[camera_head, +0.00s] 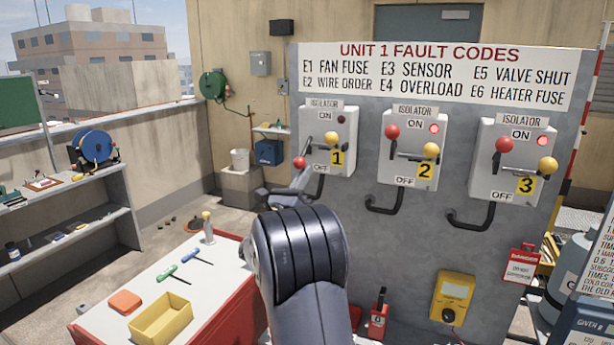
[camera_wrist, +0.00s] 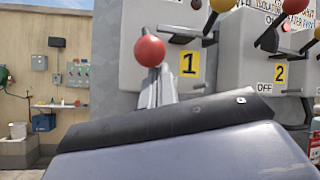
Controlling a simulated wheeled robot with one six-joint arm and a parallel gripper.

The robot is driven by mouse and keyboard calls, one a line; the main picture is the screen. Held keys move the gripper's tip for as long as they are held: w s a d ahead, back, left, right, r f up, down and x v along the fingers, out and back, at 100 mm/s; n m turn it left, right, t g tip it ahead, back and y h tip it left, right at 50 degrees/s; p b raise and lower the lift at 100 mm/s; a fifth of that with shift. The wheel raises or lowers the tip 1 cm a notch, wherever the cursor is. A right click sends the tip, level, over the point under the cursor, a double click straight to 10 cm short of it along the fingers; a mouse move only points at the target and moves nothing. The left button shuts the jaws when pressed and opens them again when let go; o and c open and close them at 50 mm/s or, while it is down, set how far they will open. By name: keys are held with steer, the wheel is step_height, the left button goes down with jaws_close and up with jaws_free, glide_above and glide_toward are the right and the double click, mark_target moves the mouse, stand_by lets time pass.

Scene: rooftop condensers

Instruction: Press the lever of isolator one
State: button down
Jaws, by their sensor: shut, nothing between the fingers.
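Isolator one (camera_head: 350,140) is the leftmost grey box on the panel, marked with a yellow 1 label. Its lever has a red ball (camera_head: 300,162) low at the left and a yellow ball (camera_head: 331,138) higher at the right. Its indicator lamp (camera_head: 341,119) is dark. My gripper (camera_head: 301,176) is shut and empty, with its tip at the red ball. In the wrist view the grey fingers (camera_wrist: 156,88) point up to just under the red ball (camera_wrist: 150,50). I cannot tell whether they touch it. My arm hides the lower panel in the head view.
Isolator two (camera_head: 412,165) and isolator three (camera_head: 510,185) stand to the right, with their red balls high and lamps lit red. Black conduits hang below the boxes. A red bench (camera_head: 205,300) with tools and a yellow tray (camera_head: 161,318) is at the lower left.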

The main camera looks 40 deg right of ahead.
steer(key=shift+b, duration=0.35)
steer(key=shift+s+a+r+y+b, duration=0.15)
steer(key=shift+y+b, duration=0.15)
steer(key=shift+b, duration=0.1)
